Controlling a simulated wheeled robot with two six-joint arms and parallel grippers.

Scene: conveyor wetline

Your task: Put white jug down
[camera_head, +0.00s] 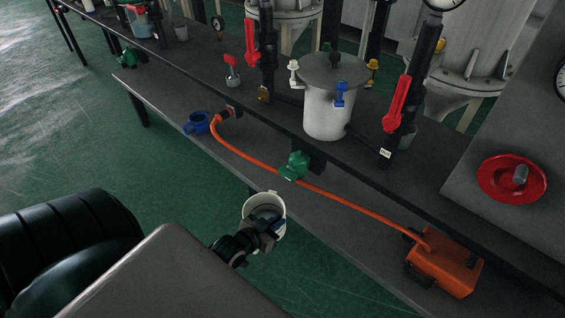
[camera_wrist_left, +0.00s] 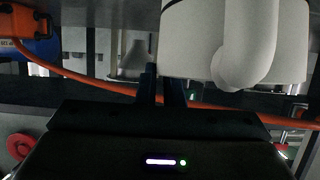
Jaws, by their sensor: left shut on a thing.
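The white jug (camera_head: 264,202) is in the middle of the head view, open top up, overlapping the front edge of the lower shelf (camera_head: 340,240) in the picture. My left gripper (camera_head: 266,228) is shut on the jug at its near side and hides part of it. In the left wrist view the jug (camera_wrist_left: 190,40) fills the upper right, with its thick handle (camera_wrist_left: 250,55) in front. The gripper's dark fingers (camera_wrist_left: 162,88) show beside it there; their exact contact is hard to see. I cannot tell whether the jug touches the shelf. My right gripper is not in view.
An orange hose (camera_head: 340,199) runs along the lower shelf from a blue fitting (camera_head: 197,123) to an orange box (camera_head: 444,264). A green valve (camera_head: 295,166) hangs at the upper bench's edge. A lidded white vessel (camera_head: 328,112) and red-handled valves stand above. Bare shelf lies between hose and front edge.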

